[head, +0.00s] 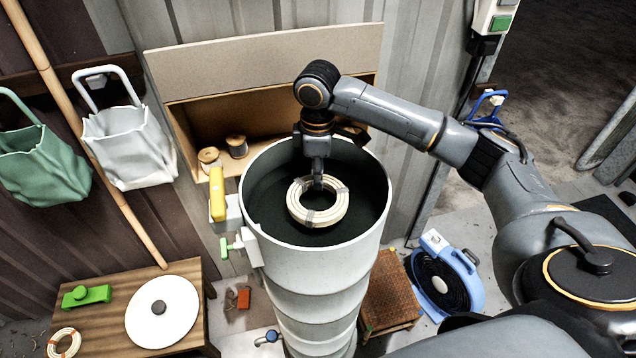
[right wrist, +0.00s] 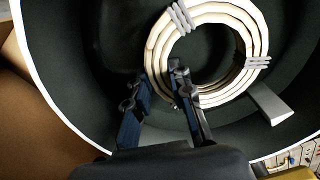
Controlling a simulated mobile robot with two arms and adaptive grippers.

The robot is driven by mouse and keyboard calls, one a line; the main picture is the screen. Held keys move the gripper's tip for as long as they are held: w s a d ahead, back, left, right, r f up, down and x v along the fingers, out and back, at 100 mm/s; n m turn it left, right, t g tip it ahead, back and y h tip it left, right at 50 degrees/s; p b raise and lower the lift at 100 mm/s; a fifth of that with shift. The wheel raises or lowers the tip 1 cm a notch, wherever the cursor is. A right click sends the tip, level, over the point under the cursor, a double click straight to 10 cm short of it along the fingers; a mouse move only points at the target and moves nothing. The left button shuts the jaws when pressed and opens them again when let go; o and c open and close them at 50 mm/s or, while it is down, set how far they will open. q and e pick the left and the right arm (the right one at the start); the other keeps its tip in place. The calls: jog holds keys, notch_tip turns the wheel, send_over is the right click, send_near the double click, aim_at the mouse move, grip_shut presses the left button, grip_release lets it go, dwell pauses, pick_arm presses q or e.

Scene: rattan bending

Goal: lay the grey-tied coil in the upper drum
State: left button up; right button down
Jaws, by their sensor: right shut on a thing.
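The pale rattan coil with grey ties (head: 336,212) is inside the mouth of the tall light-grey upper drum (head: 315,265), below its rim, over the dark interior. My right gripper (head: 318,180) reaches down into the drum and is shut on the coil's ring. In the right wrist view, the fingers (right wrist: 160,78) are at the near left part of the coil (right wrist: 240,82), and two grey ties show. I cannot tell whether the coil touches anything beneath it. My left gripper is not in view.
A wooden shelf box (head: 270,65) with thread spools stands behind the drum. A yellow-handled fitting (head: 217,195) and a green valve (head: 232,244) are on its left. A low table (head: 110,290) holds a white disc and another coil. A blue fan (head: 445,278) stands right.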

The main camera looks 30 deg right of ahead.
jog(key=f, duration=0.1)
jog(key=a+f+p, duration=0.1)
jog(key=f, duration=0.1)
jog(key=shift+s, duration=0.1)
jog(key=shift+f, duration=0.25)
jog(key=shift+d+f, duration=0.15)
jog(key=shift+d, duration=0.1)
jog(key=shift+f, duration=0.25)
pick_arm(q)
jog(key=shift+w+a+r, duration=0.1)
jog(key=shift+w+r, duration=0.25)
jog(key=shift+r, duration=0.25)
pick_arm(e)
jog(key=shift+a+f, duration=0.1)
jog(key=shift+f, duration=0.1)
jog(key=shift+f, duration=0.1)
jog(key=c, duration=1.2)
grip_release()
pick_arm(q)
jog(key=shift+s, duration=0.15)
pick_arm(e)
jog(key=shift+o, duration=0.2)
